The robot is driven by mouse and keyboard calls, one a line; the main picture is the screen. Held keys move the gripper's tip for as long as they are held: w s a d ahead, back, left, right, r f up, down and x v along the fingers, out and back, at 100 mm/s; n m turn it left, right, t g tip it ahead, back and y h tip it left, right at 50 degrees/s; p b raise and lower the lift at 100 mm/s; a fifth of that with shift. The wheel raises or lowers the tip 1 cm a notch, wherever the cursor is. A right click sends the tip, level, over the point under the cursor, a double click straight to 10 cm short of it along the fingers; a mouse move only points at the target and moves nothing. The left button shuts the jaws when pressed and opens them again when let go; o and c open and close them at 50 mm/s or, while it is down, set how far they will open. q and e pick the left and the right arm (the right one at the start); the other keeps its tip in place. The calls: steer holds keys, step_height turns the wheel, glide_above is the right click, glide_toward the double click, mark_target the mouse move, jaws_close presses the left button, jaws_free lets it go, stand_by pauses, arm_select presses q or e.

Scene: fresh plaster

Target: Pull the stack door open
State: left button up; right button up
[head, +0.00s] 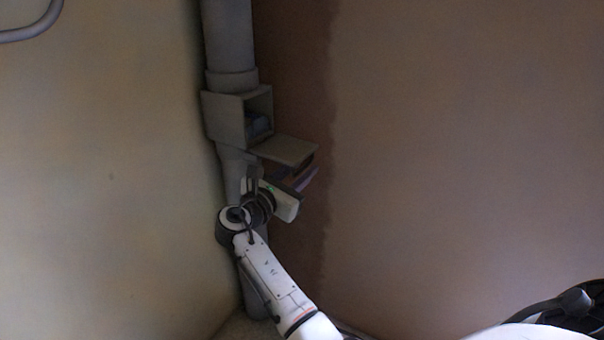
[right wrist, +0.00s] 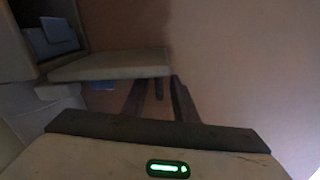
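The stack door (head: 286,150) is a flat grey panel on a box (head: 224,119) fixed to the grey vertical pipe. It stands open, swung down to about level from the box's lower edge. It also shows in the right wrist view (right wrist: 110,66). My right gripper (head: 303,178) is just below the door's outer end. My left gripper is not in view.
The pipe (head: 229,40) runs up the corner between a pale left wall (head: 100,170) and a brown right wall (head: 450,150). A blue-grey item (right wrist: 58,30) is inside the box. A grey rail (head: 35,30) is at the upper left. Space right of the door is clear.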

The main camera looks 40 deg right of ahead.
steer(key=shift+d, duration=0.2)
steer(key=shift+w, duration=0.1)
jaws_close()
stand_by(1.3)
